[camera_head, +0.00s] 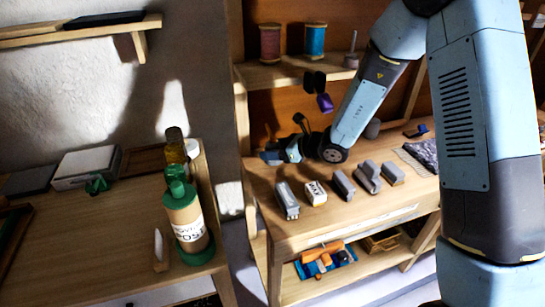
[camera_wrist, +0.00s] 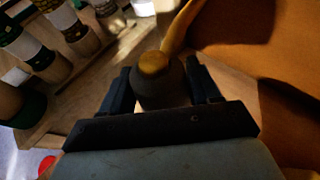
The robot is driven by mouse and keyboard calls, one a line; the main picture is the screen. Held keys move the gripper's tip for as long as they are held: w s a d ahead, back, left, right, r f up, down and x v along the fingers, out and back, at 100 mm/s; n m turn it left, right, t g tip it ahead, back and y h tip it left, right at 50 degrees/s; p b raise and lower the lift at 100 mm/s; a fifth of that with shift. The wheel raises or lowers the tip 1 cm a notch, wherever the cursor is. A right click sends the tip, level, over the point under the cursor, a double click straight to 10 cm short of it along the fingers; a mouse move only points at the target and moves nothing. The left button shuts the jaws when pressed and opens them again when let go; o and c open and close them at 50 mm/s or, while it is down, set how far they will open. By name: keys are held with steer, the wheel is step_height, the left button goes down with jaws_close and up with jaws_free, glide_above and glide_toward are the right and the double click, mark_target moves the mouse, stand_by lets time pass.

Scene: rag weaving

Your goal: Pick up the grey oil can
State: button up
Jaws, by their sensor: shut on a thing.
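In the wrist view the two dark fingers of my gripper (camera_wrist: 160,82) stand on either side of a dark grey, rounded can (camera_wrist: 160,92) with a brass-yellow cap, which I take for the oil can. The fingers are shut on its sides. A yellowish spout-like piece rises from it toward the upper right. In the head view my gripper (camera_head: 275,156) is at the left end of the arm, low over the workbench's back left part. The can is not clearly made out there. Whether its base touches the surface cannot be told.
Several grey blocks, one (camera_head: 288,200) at the left, line the workbench front (camera_head: 300,232). A shelf (camera_head: 285,74) above holds a red spool (camera_head: 270,43) and a blue spool (camera_head: 315,40). A green-capped bottle (camera_head: 185,220) stands on the left table (camera_head: 105,245).

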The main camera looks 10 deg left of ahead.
steer(key=s+d+r, duration=0.6)
steer(key=d+r, duration=0.4)
steer(key=d, duration=0.2)
steer(key=shift+d, duration=0.35)
steer(key=o, duration=0.7)
steer(key=c, duration=0.7)
steer(key=shift+w, duration=0.1)
